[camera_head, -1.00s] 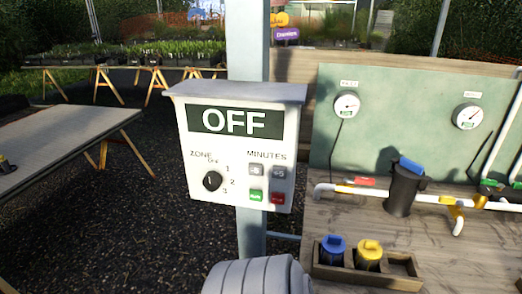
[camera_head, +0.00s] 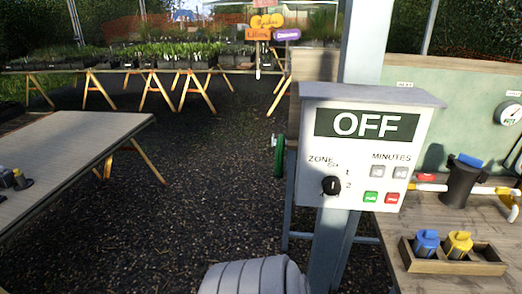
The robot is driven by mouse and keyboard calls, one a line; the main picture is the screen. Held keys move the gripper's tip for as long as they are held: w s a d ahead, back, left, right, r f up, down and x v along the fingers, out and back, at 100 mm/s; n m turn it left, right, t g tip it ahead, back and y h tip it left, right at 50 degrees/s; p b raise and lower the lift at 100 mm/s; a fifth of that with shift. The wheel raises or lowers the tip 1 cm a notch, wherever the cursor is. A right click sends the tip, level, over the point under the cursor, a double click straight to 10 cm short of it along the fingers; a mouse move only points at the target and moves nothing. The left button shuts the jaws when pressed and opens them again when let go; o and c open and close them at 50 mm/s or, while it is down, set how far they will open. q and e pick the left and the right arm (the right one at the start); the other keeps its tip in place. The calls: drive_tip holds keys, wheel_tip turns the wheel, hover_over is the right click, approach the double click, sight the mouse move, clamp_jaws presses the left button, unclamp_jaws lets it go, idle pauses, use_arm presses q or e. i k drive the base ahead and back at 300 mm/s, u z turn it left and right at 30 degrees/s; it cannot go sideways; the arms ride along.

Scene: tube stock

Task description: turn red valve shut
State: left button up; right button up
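A red valve handle (camera_head: 428,187) sits on the white pipe at the right, just left of the black filter body with a blue top (camera_head: 463,178). It is small in the picture and partly cut off by the control box, so I cannot tell its exact angle. Neither of my grippers is in view.
A control box (camera_head: 312,145) reading OFF hangs on a grey post before the wooden bench (camera_head: 400,280). A wooden tray (camera_head: 429,267) holds a blue and a yellow cap. A green wheel (camera_head: 279,157) stands behind the box. Left is a table (camera_head: 75,160); the gravel (camera_head: 190,200) between is clear.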

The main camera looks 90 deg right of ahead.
sight(420, 176)
drive_tip(key=z, duration=1.8)
drive_tip(key=i, duration=2.35)
drive_tip(key=z, duration=3.1)
drive_tip(key=i, duration=0.45)
drive_tip(key=z, duration=0.35)
